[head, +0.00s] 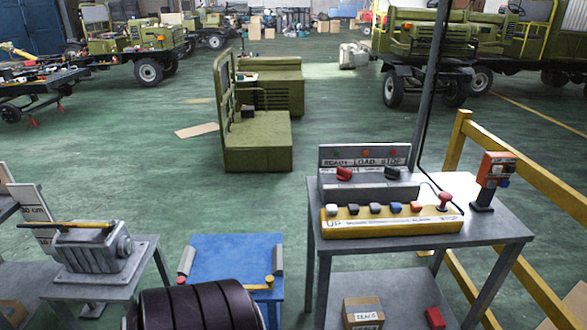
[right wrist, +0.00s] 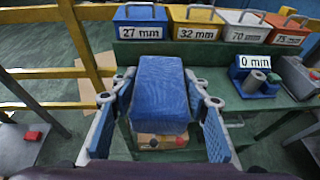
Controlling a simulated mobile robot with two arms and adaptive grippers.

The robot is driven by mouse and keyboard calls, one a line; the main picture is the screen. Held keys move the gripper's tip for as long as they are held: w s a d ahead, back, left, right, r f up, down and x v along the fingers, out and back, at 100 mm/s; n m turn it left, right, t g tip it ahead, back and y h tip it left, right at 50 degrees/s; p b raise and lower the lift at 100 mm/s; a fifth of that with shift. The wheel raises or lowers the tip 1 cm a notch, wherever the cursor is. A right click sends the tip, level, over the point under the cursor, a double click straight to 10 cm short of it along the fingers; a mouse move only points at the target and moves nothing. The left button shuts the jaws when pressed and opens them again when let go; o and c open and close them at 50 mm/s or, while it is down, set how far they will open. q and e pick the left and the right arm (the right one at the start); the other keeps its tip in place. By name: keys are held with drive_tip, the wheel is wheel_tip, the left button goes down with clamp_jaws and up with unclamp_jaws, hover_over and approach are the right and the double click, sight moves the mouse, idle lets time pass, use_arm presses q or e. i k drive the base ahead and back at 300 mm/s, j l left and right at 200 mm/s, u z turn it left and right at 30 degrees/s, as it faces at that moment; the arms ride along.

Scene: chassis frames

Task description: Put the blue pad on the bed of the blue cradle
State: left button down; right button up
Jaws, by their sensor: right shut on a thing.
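The blue pad (right wrist: 160,88) is in the right wrist view, a thick blue block with rounded edges. My right gripper (right wrist: 160,112) is shut on it, one finger at each side. The pad hides part of a cardboard box behind it. In the head view a blue bed with grey side pieces, which looks like the blue cradle (head: 222,257), stands at the bottom centre. A dark ribbed cylinder (head: 198,308) hides its near part. Neither gripper shows in the head view, and my left gripper is in neither view.
The right wrist view shows a green bench (right wrist: 135,55) with labelled boxes, such as a blue one (right wrist: 140,22), and a 0 mm block (right wrist: 250,82). A yellow rail (right wrist: 60,72) runs left. In the head view a control table (head: 318,240) stands right of the cradle and a grey workbench (head: 140,262) left.

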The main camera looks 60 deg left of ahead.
sight(214, 258)
drive_tip(key=u, duration=1.8)
drive_tip(key=i+j+u, duration=0.15)
drive_tip(key=u, duration=0.35)
drive_tip(key=i+j+u, duration=0.2)
drive_tip(key=u, duration=0.25)
drive_tip(key=i+j+u, duration=0.2)
drive_tip(key=u, duration=0.3)
drive_tip(key=i+j, duration=0.1)
drive_tip(key=i, duration=0.3)
drive_tip(key=i+j, duration=0.1)
drive_tip(key=i, duration=0.25)
